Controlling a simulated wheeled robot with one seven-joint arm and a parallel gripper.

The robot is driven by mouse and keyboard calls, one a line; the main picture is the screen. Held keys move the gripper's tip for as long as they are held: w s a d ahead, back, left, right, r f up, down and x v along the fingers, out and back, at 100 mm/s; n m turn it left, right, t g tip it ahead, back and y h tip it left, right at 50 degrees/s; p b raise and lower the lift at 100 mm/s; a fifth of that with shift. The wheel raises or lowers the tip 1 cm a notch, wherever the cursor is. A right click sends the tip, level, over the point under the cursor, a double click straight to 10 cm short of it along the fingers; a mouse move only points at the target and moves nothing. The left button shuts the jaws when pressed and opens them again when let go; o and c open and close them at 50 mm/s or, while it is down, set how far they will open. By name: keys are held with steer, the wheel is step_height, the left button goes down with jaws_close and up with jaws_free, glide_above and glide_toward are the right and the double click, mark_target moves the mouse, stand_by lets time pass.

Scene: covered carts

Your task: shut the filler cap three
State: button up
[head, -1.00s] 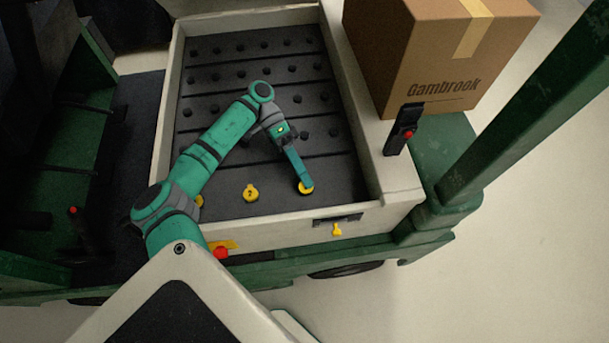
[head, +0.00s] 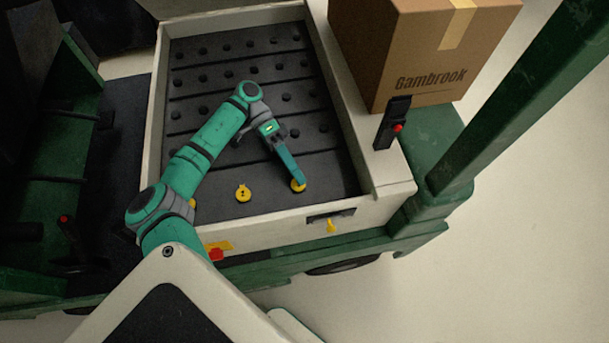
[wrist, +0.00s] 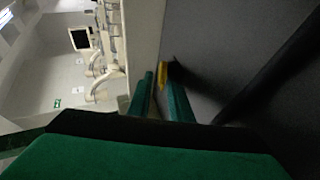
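Yellow round filler caps sit in a row at the near end of the cart's dark ribbed deck. The right-hand cap (head: 300,188) is partly hidden under my gripper (head: 298,181), so any number on it cannot be read. The middle cap (head: 243,193) carries a small dark mark and stands clear. A left cap (head: 192,203) is mostly behind my arm. In the wrist view my gripper's two green fingers (wrist: 164,95) are apart, with yellow of the cap (wrist: 163,75) at their tips. I cannot tell whether they press on it.
The cart's pale rim (head: 385,160) surrounds the deck. A cardboard box (head: 415,60) and a black handset with a red button (head: 394,124) stand to the right. A green post (head: 520,100) rises beyond. A yellow key-like handle (head: 331,226) is on the cart's front.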

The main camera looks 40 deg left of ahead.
steer(key=shift+s+f, duration=0.15)
steer(key=shift+f, duration=0.05)
